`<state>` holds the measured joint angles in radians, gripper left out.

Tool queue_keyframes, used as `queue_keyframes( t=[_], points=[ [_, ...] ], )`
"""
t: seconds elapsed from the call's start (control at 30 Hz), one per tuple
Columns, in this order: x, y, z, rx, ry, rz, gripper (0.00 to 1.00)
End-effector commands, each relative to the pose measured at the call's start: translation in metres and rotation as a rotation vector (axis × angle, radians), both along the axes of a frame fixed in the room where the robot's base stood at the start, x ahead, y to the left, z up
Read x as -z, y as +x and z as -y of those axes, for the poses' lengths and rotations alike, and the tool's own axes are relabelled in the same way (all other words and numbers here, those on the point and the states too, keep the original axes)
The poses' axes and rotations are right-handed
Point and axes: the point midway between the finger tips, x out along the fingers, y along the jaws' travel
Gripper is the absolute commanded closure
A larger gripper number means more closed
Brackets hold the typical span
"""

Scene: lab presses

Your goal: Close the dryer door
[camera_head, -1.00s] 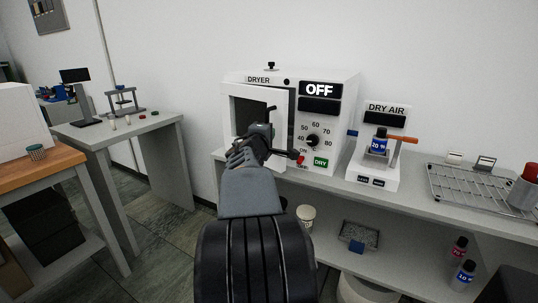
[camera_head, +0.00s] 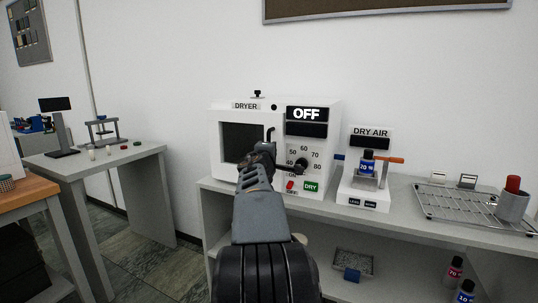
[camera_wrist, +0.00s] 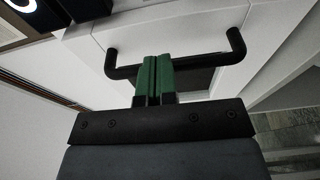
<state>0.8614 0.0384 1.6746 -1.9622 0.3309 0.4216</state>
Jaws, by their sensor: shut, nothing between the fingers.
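The white dryer (camera_head: 318,148) stands on a grey bench, its display reading OFF. Its door (camera_head: 216,150), a white frame around a dark window, looks flush with the front or very nearly so. My arm hides the door's lower right part. The black door handle (camera_head: 271,135) is at the door's right edge and shows large in the wrist view (camera_wrist: 205,66). My gripper (camera_head: 262,150) is in front of the door beside the handle. In the wrist view its green fingers (camera_wrist: 158,76) are together and empty, overlapping the handle bar; contact cannot be told.
The dry air unit (camera_head: 364,197) with a blue bottle stands right of the dryer. A wire rack (camera_head: 470,208) and a red-topped container (camera_head: 512,200) are further right. A grey side table (camera_head: 100,160) is at the left, with floor between it and the bench.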

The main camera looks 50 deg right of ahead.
Motion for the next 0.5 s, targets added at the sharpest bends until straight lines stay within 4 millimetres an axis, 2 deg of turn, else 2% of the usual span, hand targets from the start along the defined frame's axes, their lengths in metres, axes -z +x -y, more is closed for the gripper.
queue_keyframes(
  t=[0.1, 0.23, 0.47, 0.5],
  points=[
    [-0.006, -0.005, 0.004, 0.017, -0.011, 0.004, 1.0],
    [-0.005, -0.008, -0.003, 0.018, -0.013, 0.004, 1.0],
    [-0.003, -0.015, -0.045, 0.003, -0.011, 0.006, 1.0],
    [-0.004, -0.026, -0.046, 0.008, -0.011, 0.004, 1.0]
  ],
)
